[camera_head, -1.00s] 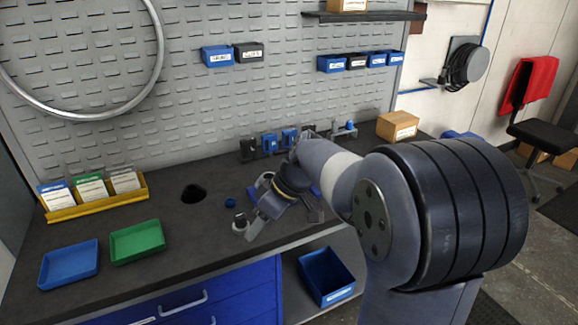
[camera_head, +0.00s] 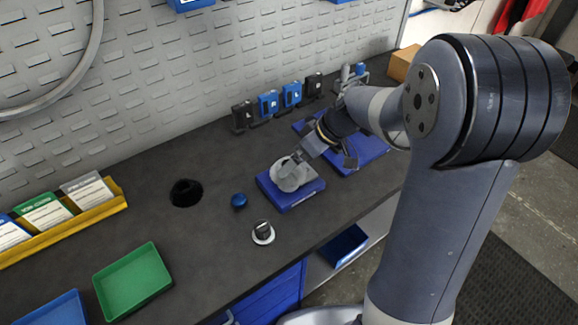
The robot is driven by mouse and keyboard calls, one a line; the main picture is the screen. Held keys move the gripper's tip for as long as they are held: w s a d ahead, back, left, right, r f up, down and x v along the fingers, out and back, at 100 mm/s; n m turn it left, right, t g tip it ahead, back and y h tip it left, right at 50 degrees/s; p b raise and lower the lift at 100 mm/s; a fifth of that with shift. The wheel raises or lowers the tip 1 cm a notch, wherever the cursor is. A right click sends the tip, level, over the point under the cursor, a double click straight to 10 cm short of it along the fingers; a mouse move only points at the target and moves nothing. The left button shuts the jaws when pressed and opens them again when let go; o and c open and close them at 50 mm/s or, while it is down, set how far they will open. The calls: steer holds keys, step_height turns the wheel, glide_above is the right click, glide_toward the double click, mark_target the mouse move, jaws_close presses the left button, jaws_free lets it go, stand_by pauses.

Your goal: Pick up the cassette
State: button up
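A pale grey round part (camera_head: 291,174), which looks like the cassette, sits on a blue block (camera_head: 300,197) on the dark bench. Its fine detail is too small to make out. My gripper (camera_head: 326,158) is just behind and right of it, pointing down toward the bench. The fingers look spread, with one near the grey part's upper right edge and the other over a blue mat (camera_head: 365,152). I cannot tell whether that finger touches the part. Nothing shows between the fingers.
A small grey knob-like part (camera_head: 263,233) and a blue cap (camera_head: 239,201) stand in front and left. A black round item (camera_head: 186,193), a green tray (camera_head: 132,281) and a yellow card rack (camera_head: 65,229) lie farther left. Several small holders (camera_head: 268,104) line the pegboard.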

steer(key=shift+x, duration=1.3)
steer(key=shift+c, duration=0.6)
steer(key=c, duration=1.1)
steer(key=shift+r, duration=0.1)
